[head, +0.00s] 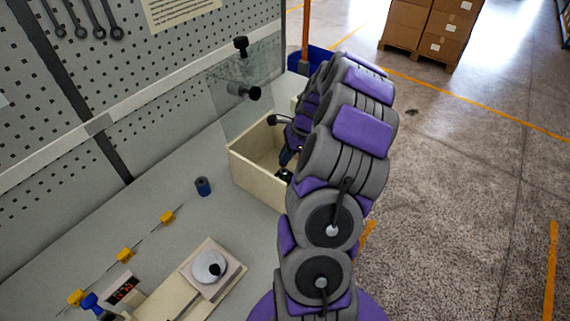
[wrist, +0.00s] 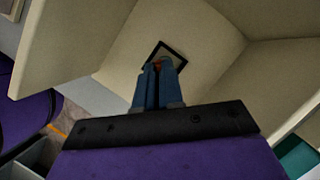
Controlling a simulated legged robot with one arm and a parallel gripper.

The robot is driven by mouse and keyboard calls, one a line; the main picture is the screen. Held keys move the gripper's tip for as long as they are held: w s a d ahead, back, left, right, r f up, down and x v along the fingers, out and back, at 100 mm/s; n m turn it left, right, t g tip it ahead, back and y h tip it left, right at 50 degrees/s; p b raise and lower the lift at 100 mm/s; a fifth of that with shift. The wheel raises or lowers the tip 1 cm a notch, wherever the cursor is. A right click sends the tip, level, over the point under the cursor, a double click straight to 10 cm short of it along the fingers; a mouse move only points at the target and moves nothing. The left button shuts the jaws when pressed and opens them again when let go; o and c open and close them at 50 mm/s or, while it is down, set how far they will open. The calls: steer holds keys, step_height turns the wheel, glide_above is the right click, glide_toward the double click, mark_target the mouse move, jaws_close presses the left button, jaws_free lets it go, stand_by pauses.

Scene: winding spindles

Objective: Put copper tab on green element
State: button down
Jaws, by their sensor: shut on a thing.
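My gripper (wrist: 158,72) has its blue fingers together inside a cream wooden box (wrist: 110,50). I cannot clearly identify the green element; a teal surface (wrist: 298,155) shows at the lower right of the wrist view.
The box walls stand close around my gripper, and a clear panel (head: 240,100) rises behind the box. A dark spool (head: 203,187), yellow blocks (head: 167,218) on a rod and a scale-like plate (head: 209,265) occupy the left bench (head: 175,190). A pegboard backs it.

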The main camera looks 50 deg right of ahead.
steer(key=shift+d+f+b, duration=0.2)
steer(key=shift+f+b, duration=0.45)
steer(key=shift+f, duration=1.2)
steer(key=shift+r, duration=0.1)
steer(key=shift+a, duration=0.2)
steer(key=c, duration=1.3)
jaws_free()
steer(key=shift+d, duration=0.2)
steer(key=shift+o, duration=0.2)
steer(key=p+v, duration=0.3)
steer(key=v, duration=0.9)
steer(key=shift+w+a, duration=0.1)
steer(key=shift+a, duration=0.05)
